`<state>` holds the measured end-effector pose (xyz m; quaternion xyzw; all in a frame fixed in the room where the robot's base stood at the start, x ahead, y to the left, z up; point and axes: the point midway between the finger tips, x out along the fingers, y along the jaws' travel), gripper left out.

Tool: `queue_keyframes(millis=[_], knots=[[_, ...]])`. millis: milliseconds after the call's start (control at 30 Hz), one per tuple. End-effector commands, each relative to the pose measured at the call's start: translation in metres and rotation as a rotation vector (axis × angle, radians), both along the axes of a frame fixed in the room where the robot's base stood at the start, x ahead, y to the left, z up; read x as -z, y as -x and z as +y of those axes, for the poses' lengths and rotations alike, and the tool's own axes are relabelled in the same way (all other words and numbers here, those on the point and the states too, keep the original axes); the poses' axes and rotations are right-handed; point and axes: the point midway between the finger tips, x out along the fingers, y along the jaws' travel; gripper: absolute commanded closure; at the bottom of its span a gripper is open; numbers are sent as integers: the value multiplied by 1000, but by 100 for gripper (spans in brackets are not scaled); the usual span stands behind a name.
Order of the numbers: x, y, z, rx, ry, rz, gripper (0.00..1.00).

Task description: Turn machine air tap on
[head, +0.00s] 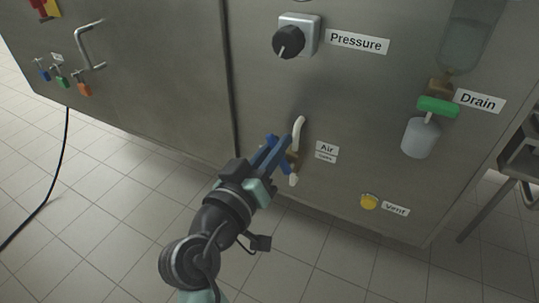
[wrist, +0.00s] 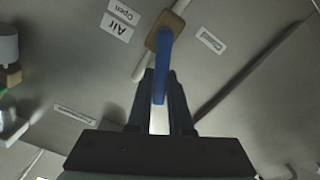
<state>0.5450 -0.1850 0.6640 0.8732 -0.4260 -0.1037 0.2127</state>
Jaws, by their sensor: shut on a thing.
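The air tap's brass body (head: 293,159) is on the steel machine front in the head view, with a white pipe (head: 299,128) above it and a short white end below. In the wrist view the tap body (wrist: 169,28) is at the top, and its blue handle (wrist: 162,62) points down the picture between my fingers. My gripper (head: 279,154) is shut on that handle, reaching in from the lower left. In the head view the fingers mostly hide the handle. The wrist view shows an Open label (wrist: 124,12) left of the tap and a Closed label (wrist: 211,40) right of it.
The Pressure knob (head: 289,42) is above the tap. The Drain valve's green handle (head: 438,107) and a cup (head: 421,138) are to the right. The yellow Vent button (head: 369,201) is low right. A metal stand (head: 488,203) is at the right edge. Tiled floor is open at left.

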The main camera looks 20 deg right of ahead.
Motion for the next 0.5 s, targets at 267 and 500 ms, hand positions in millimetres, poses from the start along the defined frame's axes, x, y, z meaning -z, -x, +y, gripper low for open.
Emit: queue_keyframes(millis=[267,500], knots=[[0,9,-6,0,-150,-189,100],[-2,15,-11,0,-241,-304,100]])
